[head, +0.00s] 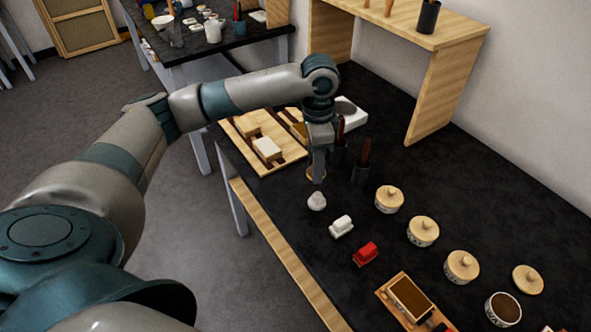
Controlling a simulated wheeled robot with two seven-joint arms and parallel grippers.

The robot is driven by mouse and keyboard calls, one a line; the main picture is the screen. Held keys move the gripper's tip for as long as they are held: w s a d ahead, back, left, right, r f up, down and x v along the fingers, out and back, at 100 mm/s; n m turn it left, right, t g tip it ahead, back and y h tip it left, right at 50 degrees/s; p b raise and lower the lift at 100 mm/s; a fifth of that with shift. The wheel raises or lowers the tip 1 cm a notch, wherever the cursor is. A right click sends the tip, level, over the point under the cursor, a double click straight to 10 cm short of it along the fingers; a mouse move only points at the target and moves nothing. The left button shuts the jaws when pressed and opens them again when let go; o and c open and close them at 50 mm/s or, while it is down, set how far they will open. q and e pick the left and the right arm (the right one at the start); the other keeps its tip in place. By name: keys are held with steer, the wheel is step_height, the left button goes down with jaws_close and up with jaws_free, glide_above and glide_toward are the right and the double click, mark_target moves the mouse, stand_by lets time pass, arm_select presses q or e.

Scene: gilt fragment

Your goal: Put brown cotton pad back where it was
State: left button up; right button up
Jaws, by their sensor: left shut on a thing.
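My left gripper (317,180) points down over the near-left part of the black table. It is shut on a small tan-brown thing (310,174), which I take for the brown cotton pad; the fingers hide most of it. A whitish lump (317,201) sits on the table just below the fingertips. I cannot tell whether the gripper touches it. My right gripper is not in view.
A slatted wooden board (285,160) with blocks lies behind-left of the gripper. Dark cups (362,174) with tools stand close on the right. A white block (341,226), a red block (365,254) and several lidded jars (423,231) stand nearer.

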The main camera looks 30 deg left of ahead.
arm_select(q)
steer(key=a+f, duration=0.1)
steer(key=a, duration=0.1)
steer(key=w+a+f+p, duration=0.1)
steer(key=a+f, duration=0.1)
steer(key=a, duration=0.1)
steer(key=w+a+f, duration=0.1)
steer(key=a, duration=0.1)
steer(key=shift+a+f+p, duration=0.15)
steer(key=shift+f+p, duration=0.1)
steer(key=shift+p, duration=0.15)
steer(key=shift+f, duration=0.1)
step_height(320, 180, down, 4)
steer(key=shift+s+r+p, duration=0.1)
steer(key=shift+r+p, duration=0.15)
steer(key=shift+p, duration=0.55)
steer(key=shift+f, duration=0.15)
steer(key=shift+f, duration=0.1)
steer(key=o, duration=1)
steer(key=shift+o, duration=0.2)
